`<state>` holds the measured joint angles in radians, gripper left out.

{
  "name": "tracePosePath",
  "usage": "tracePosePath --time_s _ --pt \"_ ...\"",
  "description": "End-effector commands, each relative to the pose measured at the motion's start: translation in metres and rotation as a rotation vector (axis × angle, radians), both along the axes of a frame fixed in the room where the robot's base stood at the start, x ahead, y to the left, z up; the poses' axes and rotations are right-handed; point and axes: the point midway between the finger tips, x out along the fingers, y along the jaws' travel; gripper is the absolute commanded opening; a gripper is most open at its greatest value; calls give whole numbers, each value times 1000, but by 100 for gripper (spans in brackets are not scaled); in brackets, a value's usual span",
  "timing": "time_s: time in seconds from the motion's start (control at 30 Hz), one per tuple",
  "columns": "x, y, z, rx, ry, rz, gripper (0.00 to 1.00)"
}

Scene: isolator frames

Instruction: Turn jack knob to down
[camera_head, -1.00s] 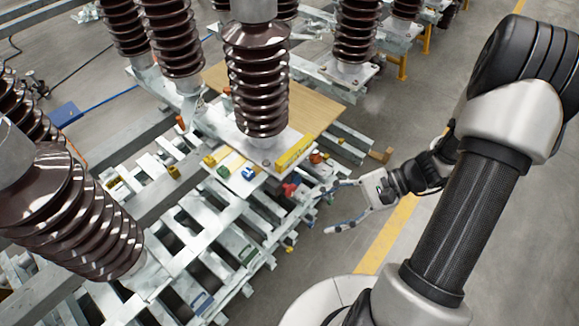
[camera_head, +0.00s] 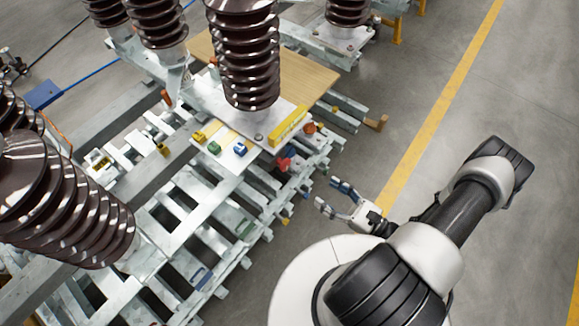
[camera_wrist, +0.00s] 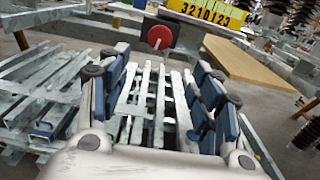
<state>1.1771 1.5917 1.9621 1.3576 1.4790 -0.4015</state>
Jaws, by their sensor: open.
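The jack knob is a round red knob (camera_wrist: 159,38) with a pale mark, on a dark plate at the top centre of the wrist view. In the head view a small red part (camera_head: 284,164), apparently the same knob, sits at the near edge of the frame under the central insulator. My gripper (camera_head: 328,194) is to the right of it, over the floor, and touches nothing. In the wrist view my gripper (camera_wrist: 163,62) has its blue-padded fingers wide apart and empty, with the knob beyond the fingertips. The knob's exact turn angle is hard to tell.
A yellow scale plate (camera_wrist: 212,12) numbered 3210123 is right of the knob. Brown ribbed insulators (camera_head: 248,60) rise over galvanized steel rails (camera_head: 205,240). A wooden board (camera_head: 310,80) lies behind. Open grey floor (camera_head: 460,110) with a yellow line lies to the right.

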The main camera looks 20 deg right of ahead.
Motion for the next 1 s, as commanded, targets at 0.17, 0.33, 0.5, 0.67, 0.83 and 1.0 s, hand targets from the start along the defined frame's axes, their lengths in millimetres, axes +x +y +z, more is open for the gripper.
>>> tracePosePath --time_s 0.17,0.33,0.5,0.67,0.83,1.0 --pt "26 21 -1 0 0 9 59" --pt "50 40 -1 -1 1 10 59" --pt "75 58 -1 -2 0 10 59" --pt "97 73 -1 -2 0 9 59" --pt "114 85 -1 -2 0 7 59" --pt "122 90 0 -1 -1 3 59"
